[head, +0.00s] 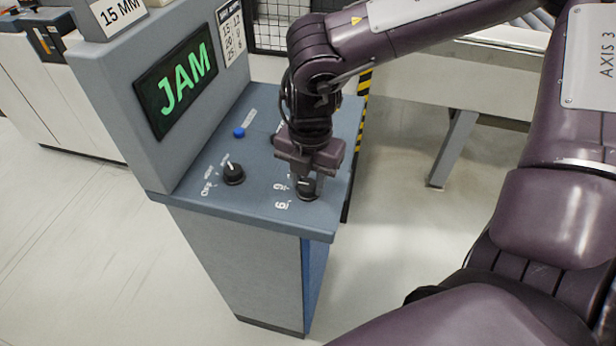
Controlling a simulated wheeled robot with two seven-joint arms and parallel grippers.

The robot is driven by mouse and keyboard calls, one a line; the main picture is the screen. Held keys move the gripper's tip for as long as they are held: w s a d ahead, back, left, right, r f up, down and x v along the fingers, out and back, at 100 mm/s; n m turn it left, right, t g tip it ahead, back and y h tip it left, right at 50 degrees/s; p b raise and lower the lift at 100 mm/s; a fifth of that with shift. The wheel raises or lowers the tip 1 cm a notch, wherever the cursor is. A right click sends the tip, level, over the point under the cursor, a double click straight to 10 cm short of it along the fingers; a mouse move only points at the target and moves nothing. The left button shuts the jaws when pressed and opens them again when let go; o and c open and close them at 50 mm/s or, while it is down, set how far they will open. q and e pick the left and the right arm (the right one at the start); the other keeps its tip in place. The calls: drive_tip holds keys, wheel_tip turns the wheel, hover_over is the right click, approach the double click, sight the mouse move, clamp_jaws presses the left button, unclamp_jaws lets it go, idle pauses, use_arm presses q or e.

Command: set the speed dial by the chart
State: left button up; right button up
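The speed dial (307,189) is a small black knob on the sloped grey-blue console top, near its right front edge, with white numbers (281,195) to its left. My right gripper (312,181) points down over the dial with its fingertips at the knob. The fingers hide part of the dial and its pointer, and I cannot tell whether they are closed on it. The chart (231,34) is a white card with rows of numbers on the upright panel, partly too small to read. My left gripper is not in view.
A screen (178,79) reads JAM in green, and a sign (117,9) above reads 15 MM. A second black knob (233,174) and a blue button (239,132) sit left of my gripper. A conveyor frame (455,90) stands to the right.

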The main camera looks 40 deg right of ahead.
drive_tip(key=c, duration=0.3)
drive_tip(key=shift+c, duration=0.2)
drive_tip(key=shift+f+n+b, duration=0.15)
drive_tip(key=shift+n+b, duration=0.65)
drive_tip(key=shift+b, duration=0.15)
drive_tip(key=shift+n+b, duration=1)
drive_tip(key=shift+n, duration=0.1)
drive_tip(key=shift+n+b, duration=0.7)
drive_tip(key=shift+n, duration=0.5)
drive_tip(key=shift+n+b, duration=0.55)
drive_tip(key=shift+n, duration=0.85)
